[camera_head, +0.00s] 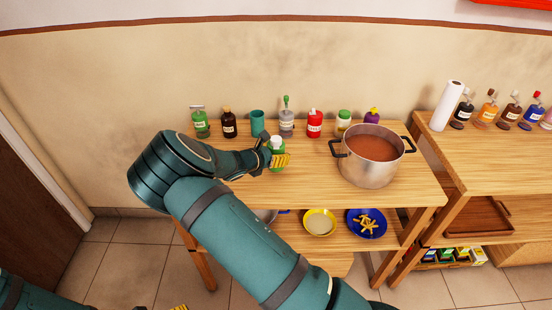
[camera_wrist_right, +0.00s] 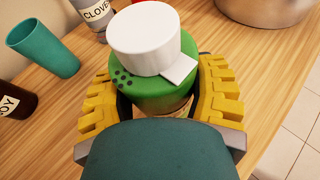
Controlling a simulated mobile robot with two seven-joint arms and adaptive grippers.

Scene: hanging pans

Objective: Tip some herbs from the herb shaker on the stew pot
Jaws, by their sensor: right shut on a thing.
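The herb shaker (camera_head: 277,143) has a green lid with dark holes and a white cap. It stands upright at the middle of the table's top shelf, left of the stew pot. My right gripper (camera_head: 279,161) is shut around it. In the right wrist view the shaker (camera_wrist_right: 150,88) sits between the yellow fingers (camera_wrist_right: 155,100); its lower body is hidden. I cannot tell if its base touches the wood. The steel stew pot (camera_head: 366,170) holds brown-red stew and has black handles; its side shows in the wrist view (camera_wrist_right: 265,8).
Several bottles, a teal cup (camera_head: 257,123), a red bottle (camera_head: 314,124) and another green-lidded jar (camera_head: 343,121) line the back of the table (camera_head: 310,170). Bare wood lies between shaker and pot. Bowls stand on the lower shelf. A second table (camera_head: 490,150) adjoins at right.

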